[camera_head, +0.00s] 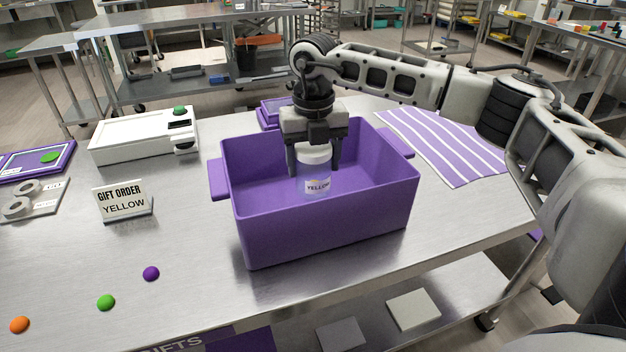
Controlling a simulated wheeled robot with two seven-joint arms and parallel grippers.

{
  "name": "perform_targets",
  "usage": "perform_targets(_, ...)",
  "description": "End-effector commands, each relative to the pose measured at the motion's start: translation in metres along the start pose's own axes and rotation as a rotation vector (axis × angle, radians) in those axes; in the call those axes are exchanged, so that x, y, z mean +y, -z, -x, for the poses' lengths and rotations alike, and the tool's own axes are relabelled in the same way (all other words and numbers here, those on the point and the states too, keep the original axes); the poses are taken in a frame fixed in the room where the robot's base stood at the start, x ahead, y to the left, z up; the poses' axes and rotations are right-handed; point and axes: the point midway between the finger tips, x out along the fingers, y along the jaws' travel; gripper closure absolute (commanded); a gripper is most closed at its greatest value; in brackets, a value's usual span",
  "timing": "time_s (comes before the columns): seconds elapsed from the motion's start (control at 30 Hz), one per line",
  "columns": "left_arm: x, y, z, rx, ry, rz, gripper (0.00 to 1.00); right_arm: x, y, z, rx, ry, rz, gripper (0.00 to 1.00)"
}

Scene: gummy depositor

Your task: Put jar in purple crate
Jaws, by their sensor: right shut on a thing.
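The purple crate (325,234) stands on the steel table, open at the top, with a handle on each side. The jar (316,186) is clear with a white lid and a label reading YELLOW. My right gripper (315,160) points down over the crate and is shut on the jar around its lid. The jar is upright and within the crate's walls as seen from here. The near wall may hide its base, and I cannot tell whether it touches the crate floor. My left gripper is not in view.
A GIFT ORDER YELLOW sign (122,201) stands left of the crate. A white device (145,136) sits behind the sign. Orange (19,325), green (106,302) and purple (151,273) gummies lie at the front left. A striped purple cloth (440,145) lies at the right.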

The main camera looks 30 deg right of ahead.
Motion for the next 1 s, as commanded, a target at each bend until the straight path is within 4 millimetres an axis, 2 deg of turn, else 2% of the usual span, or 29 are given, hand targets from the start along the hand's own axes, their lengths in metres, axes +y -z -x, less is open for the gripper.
perform_targets(0.17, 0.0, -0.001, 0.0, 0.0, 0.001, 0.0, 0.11, 0.0, 0.0, -0.015, 0.002, 0.002, 0.0, 0.59)
perform_targets(0.33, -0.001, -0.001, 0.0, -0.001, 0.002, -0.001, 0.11, 0.0, 0.0, -0.038, 0.001, 0.002, 0.0, 0.59)
perform_targets(0.73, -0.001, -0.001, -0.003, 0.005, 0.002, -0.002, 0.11, 0.0, 0.0, -0.045, 0.0, 0.0, 0.001, 0.59)
perform_targets(0.77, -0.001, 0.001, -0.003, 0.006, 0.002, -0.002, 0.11, 0.0, 0.0, -0.044, 0.0, 0.0, 0.001, 0.27)
perform_targets(0.8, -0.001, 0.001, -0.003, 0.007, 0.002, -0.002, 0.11, 0.0, 0.0, -0.044, 0.0, 0.0, 0.001, 0.16)
perform_targets(1.0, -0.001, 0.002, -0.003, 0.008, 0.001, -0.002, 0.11, 0.0, 0.0, -0.044, 0.0, 0.0, 0.001, 0.13)
